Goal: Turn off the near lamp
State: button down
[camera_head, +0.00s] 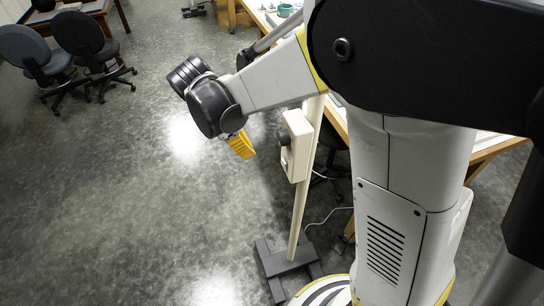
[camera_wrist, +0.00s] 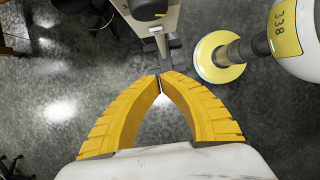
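A cream pole (camera_head: 299,200) stands upright on a dark grey base (camera_head: 287,262) in the middle of the head view. A cream box (camera_head: 297,146) with a dark knob on its left side is fixed to the pole. The box (camera_wrist: 166,22) and its black knob (camera_wrist: 148,8) also show at the top of the wrist view, beyond my fingertips. No lamp head is visible, so I cannot tell whether a light is on. My gripper (camera_head: 246,154) is left of the box in the head view. In the wrist view its yellow fingers (camera_wrist: 160,76) meet at the tips, empty and apart from the knob.
Wooden desks (camera_head: 483,153) run behind the pole on the right, partly hidden by my arm. A pale cord (camera_head: 328,215) lies on the floor by the base. Office chairs (camera_head: 82,45) and a table stand at upper left. The floor at left and centre is clear.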

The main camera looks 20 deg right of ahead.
aim_at(284, 165)
jog(key=d+f+b, duration=0.1)
jog(key=d+f, duration=0.6)
jog(key=f, duration=0.2)
jog(key=shift+d, duration=0.25)
jog(key=shift+r, duration=0.1)
jog(key=shift+d+r+y+b, duration=0.2)
jog(key=shift+d+y+b, duration=0.15)
jog(key=shift+d+y, duration=0.25)
jog(key=shift+r, duration=0.1)
